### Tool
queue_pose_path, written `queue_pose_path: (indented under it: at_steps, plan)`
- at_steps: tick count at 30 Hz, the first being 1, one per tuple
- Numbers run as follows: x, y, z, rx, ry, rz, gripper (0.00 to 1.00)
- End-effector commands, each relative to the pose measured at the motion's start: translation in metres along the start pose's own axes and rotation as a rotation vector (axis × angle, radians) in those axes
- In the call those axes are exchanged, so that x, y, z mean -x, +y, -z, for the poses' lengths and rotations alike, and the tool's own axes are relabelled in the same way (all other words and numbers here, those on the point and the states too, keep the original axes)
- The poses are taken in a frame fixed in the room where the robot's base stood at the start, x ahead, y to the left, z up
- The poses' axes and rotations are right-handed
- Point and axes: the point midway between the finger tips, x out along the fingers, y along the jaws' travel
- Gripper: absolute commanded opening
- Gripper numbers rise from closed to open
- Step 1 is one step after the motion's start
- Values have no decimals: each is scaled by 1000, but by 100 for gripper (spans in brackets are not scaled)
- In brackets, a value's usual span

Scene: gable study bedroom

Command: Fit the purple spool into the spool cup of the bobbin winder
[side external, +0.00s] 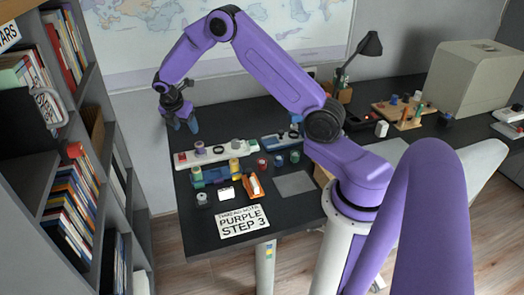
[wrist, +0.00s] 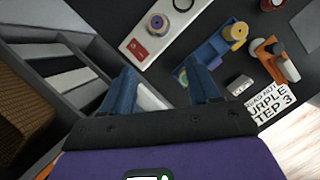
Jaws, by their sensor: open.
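My gripper (side external: 182,125) is open and empty, raised above the back left end of the dark desk. Its two blue fingers (wrist: 165,92) are spread apart in the wrist view, with nothing between them. A long white base (side external: 228,155), apparently the bobbin winder, lies on the desk to the right of and below my gripper.
A blue rack with yellow spools (wrist: 234,33) stands in front of the white base. An orange dispenser (side external: 253,186), several small spools and a card reading PURPLE STEP 3 (side external: 244,220) are nearby. A bookshelf (side external: 75,150) borders the left; a lamp (side external: 369,45) stands behind.

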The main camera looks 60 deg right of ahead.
Motion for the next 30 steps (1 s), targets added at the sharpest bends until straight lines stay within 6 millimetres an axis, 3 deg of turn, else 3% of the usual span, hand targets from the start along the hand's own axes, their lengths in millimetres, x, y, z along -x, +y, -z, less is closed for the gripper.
queue_pose_path:
  at_steps: [4,8,15,22,27,30]
  plan:
    - [57,-18,47,-84,49,-41,61]
    - [106,-52,90,-180,108,-59,61]
    - [173,-145,148,-341,221,-48,61]
    - [208,-253,173,-479,318,13,61]
    - [214,-324,174,-562,363,78,61]
    - [213,-352,171,-596,376,109,61]
